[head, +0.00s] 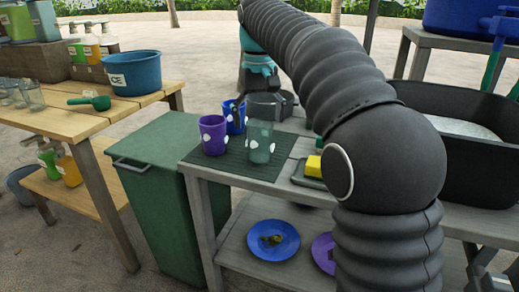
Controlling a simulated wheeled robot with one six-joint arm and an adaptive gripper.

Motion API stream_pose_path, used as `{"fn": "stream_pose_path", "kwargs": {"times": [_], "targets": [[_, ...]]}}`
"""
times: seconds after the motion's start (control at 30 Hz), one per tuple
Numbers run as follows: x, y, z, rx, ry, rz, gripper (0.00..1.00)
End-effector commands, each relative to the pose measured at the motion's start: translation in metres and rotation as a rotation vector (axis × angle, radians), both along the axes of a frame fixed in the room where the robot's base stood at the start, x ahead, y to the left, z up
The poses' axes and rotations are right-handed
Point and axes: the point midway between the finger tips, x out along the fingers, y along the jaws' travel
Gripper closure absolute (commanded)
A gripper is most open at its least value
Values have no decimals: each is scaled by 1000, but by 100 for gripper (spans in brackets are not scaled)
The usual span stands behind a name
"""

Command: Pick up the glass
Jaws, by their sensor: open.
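The glass (260,146) is a clear, slightly greenish tumbler with white spots. It stands upright on a dark green ribbed mat (228,165) on the grey table, in the middle of the head view. My gripper (263,110) is dark and hangs from the far end of my arm, just behind and above the glass's rim as seen here. Its fingers look spread and hold nothing. The exact gap between fingers and glass cannot be told.
A purple cup (213,135) and a blue cup (235,120) stand close left of the glass. A yellow sponge (313,166) lies to the right. A green bin (160,190) stands left of the table (240,187). A blue plate (273,240) is on the lower shelf.

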Motion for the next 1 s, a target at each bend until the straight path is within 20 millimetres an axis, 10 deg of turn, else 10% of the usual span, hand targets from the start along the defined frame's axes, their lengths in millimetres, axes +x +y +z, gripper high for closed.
{"fn": "stream_pose_path", "kwargs": {"times": [0.73, 1.0], "targets": [[3, -2, -52, 1, -2, 0, 6], [3, -2, -52, 1, -2, 0, 71]]}}
